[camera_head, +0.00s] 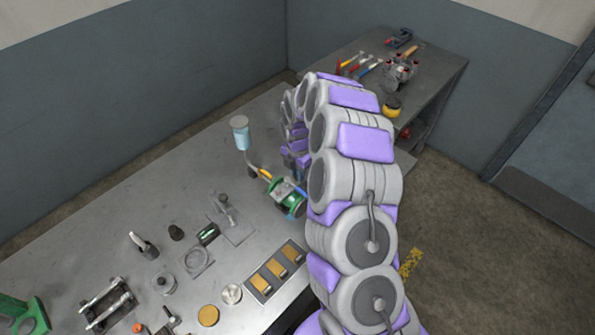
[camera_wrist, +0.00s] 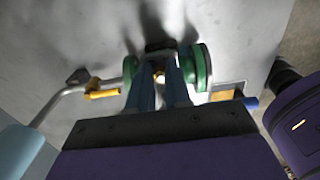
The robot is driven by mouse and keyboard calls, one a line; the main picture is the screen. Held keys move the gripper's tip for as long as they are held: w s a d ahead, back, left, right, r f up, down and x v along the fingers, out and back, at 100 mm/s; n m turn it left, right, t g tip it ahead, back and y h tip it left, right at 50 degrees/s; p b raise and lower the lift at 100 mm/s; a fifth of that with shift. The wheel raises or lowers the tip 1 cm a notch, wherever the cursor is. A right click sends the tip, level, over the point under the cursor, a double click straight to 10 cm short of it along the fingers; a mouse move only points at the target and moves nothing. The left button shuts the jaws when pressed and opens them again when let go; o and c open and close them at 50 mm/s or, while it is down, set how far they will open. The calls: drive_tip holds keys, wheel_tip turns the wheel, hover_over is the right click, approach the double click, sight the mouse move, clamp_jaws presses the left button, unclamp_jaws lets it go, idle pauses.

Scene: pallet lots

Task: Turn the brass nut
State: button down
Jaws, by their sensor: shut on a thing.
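The fingers hide most of the nut. In the head view the green flanged fitting (camera_head: 290,199) stands on the metal bench, and my arm hides part of my gripper.
Beside the fitting a bent pipe with a yellow part (camera_wrist: 102,94) leads to a light blue cylinder (camera_head: 241,133). A tray with several brown pads (camera_head: 263,284) lies in front. Several tools and small parts cover the bench (camera_head: 110,205). A second table (camera_head: 440,72) stands behind.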

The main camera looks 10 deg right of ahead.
drive_tip(key=shift+m, duration=0.3)
drive_tip(key=m+p, duration=0.1)
drive_tip(key=m, duration=0.4)
drive_tip(key=shift+r, duration=0.1)
drive_tip(key=m, duration=0.6)
drive_tip(key=shift+s+p, duration=0.15)
drive_tip(key=shift+p, duration=0.15)
idle(0.4)
drive_tip(key=c, duration=1.1)
unclamp_jaws()
drive_tip(key=shift+o, duration=0.2)
